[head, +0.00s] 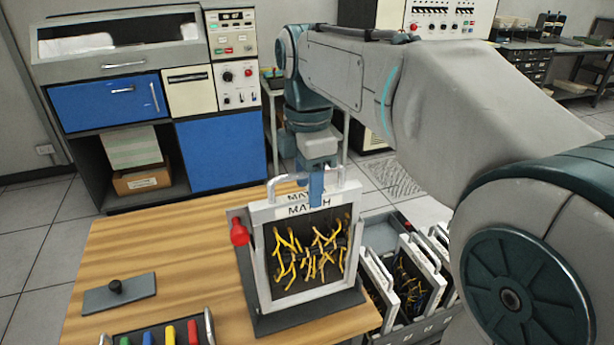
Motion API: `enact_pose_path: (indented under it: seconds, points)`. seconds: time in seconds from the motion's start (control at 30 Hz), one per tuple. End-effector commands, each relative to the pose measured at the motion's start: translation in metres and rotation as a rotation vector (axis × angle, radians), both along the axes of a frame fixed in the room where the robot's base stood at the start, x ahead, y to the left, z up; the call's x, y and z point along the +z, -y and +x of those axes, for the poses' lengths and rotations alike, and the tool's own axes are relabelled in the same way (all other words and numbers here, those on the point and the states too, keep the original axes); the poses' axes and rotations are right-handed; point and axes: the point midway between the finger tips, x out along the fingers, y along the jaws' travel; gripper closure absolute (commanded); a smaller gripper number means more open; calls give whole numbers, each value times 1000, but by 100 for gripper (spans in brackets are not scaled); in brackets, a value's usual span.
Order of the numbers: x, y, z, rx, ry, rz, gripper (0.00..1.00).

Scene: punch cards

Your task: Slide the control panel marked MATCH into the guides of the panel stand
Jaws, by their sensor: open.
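The control panel marked MATCH (309,210), a pale frame with yellow wires on a dark face, stands upright at the panel stand (312,318). Its lower part is between the stand's sides, above the dark base. A second, partly covered label showing "MAT" sits just above and behind the MATCH label. My gripper (316,195) is open, pointing down at the pale handle along the panel's top edge.
A red knob (238,232) is on the stand's left side. A crate (425,328) of other wired panels stands to the right. A grey plate with a black knob (116,288) and a tray of coloured pieces (207,325) lie on the wooden table (150,238). The table's back left is clear.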

Motion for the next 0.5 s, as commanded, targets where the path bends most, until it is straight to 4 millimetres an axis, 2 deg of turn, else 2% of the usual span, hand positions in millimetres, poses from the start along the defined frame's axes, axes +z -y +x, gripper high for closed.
enact_pose_path:
  seconds: [0.17,0.27,0.5]
  points:
    - [11,-1,1,1,3,1,53]
    - [28,-1,1,1,5,1,53]
    - [83,-1,2,1,7,1,53]
